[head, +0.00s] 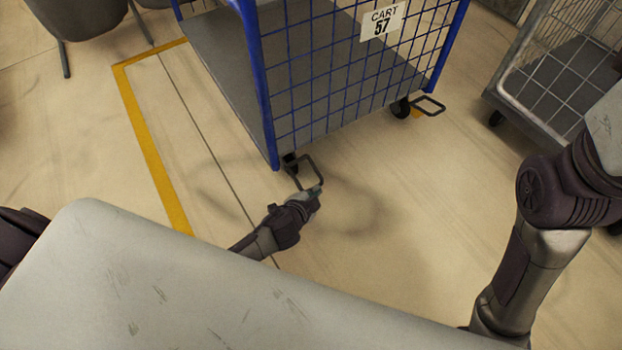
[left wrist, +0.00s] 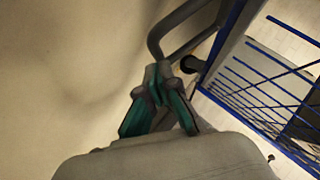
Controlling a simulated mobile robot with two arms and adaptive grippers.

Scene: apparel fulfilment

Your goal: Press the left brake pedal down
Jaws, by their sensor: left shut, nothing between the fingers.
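The left brake pedal (head: 304,173) is a dark wire loop at the near left caster of the blue cart (head: 345,70), which bears a "CART 57" sign. My left gripper (head: 316,191) is shut and empty, with its fingertips at the outer end of this loop. In the left wrist view the shut fingers (left wrist: 158,84) overlap the near end of the pedal loop (left wrist: 160,38); I cannot tell whether they press on it. The right brake pedal (head: 430,106) sticks out at the other near caster. My right arm shows at the right, but its gripper is not in view.
Another wire cart (head: 560,75) stands at the right. A yellow floor line (head: 150,150) runs along the left of the blue cart. Grey chairs (head: 85,15) stand at the upper left. The floor between the two carts is clear.

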